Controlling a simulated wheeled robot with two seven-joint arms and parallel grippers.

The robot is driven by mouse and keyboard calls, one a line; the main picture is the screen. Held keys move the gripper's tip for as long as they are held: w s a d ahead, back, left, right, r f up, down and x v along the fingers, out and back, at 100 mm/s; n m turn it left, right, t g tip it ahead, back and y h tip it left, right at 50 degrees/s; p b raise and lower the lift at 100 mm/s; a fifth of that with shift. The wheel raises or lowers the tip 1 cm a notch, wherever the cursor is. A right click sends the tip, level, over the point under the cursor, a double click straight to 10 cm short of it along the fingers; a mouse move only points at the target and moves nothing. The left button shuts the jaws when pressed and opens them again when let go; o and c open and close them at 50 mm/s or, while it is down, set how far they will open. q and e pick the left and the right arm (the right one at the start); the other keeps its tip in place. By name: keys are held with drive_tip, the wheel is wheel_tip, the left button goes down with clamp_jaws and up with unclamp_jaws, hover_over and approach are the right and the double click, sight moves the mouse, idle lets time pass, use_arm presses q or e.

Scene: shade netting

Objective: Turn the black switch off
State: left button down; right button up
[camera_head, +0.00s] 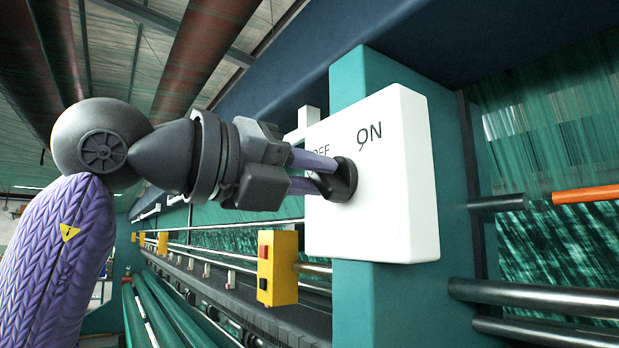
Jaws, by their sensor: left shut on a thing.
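A white switch box (385,215) is fixed to a teal post in the middle of the head view. It carries the labels "OFF", partly hidden by my gripper, and "ON" to the right. The black switch (345,180) is a round knob on the box face, below and between the labels. My left gripper (326,174) comes in from the left and is shut on the black switch, with its two purple fingers at the knob. The fingers cover part of the knob, so which label it points to cannot be told. My right gripper is not in view.
The teal post (362,295) stands behind the box. A yellow control box (278,268) with a red and a black button hangs lower left of it. Metal rollers (535,297) and an orange bar (586,194) lie to the right, before green netting (545,140).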

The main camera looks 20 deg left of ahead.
use_arm(q)
drive_tip(key=shift+r, duration=0.15)
drive_tip(key=shift+a, duration=0.1)
drive_tip(key=c, duration=0.6)
unclamp_jaws()
drive_tip(key=shift+o, duration=0.2)
drive_tip(key=shift+s+a+b, duration=0.25)
drive_tip(key=shift+s+b, duration=0.05)
drive_tip(key=b+v, duration=0.2)
drive_tip(key=v, duration=0.7)
